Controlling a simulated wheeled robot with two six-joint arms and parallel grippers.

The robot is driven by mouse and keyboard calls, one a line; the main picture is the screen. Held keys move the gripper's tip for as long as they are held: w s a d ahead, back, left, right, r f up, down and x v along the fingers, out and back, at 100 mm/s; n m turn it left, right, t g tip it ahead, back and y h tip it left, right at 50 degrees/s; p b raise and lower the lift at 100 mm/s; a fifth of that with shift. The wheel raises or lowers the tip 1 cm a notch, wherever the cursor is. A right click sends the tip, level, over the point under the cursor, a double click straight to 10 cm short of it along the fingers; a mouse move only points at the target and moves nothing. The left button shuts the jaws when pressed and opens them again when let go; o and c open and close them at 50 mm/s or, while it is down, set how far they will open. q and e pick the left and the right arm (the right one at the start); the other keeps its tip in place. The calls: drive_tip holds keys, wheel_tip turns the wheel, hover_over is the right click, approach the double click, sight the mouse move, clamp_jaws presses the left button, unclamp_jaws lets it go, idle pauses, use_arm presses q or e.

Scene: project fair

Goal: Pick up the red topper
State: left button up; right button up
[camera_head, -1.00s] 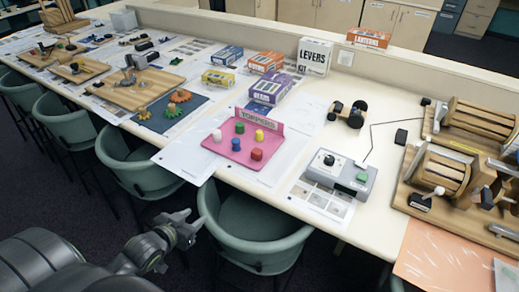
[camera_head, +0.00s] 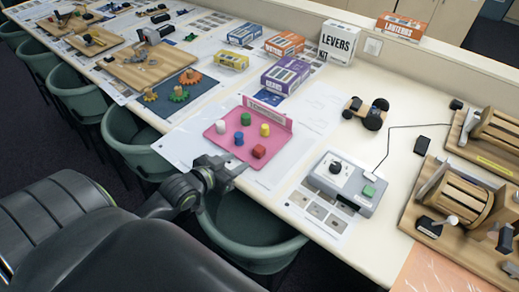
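The red topper (camera_head: 258,152) stands at the near right part of a pink tray (camera_head: 275,160) with an upright back sign. Blue (camera_head: 239,139), green (camera_head: 245,119), yellow (camera_head: 265,130) and white (camera_head: 221,127) toppers stand on the same tray. My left gripper (camera_head: 228,168) is at the tray's near edge, a little left of and nearer than the red topper. Its fingers look spread and hold nothing. The red topper is not hidden by it. My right gripper is not in view.
A grey box with a green button (camera_head: 345,184) stands right of the tray. A small wheeled car (camera_head: 366,113) and wooden drum models (camera_head: 460,200) are further right. Kit boxes, including a purple one (camera_head: 286,75), stand behind. A green chair (camera_head: 250,235) is below the table edge.

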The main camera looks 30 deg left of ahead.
sight(256, 151)
use_arm(q)
drive_tip(key=x, duration=0.6)
drive_tip(key=shift+w+f+p, duration=0.15)
drive_tip(key=shift+w+p, duration=0.1)
drive_tip(key=shift+p, duration=0.1)
drive_tip(key=shift+w+f, duration=0.2)
drive_tip(key=shift+w, duration=0.2)
drive_tip(key=shift+p+x, duration=0.65)
drive_tip(key=shift+x, duration=2.05)
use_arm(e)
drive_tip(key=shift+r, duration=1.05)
use_arm(q)
drive_tip(key=shift+s+a+f, duration=0.1)
drive_tip(key=shift+f, duration=0.1)
drive_tip(key=shift+c, duration=0.4)
drive_tip(key=c, duration=0.6)
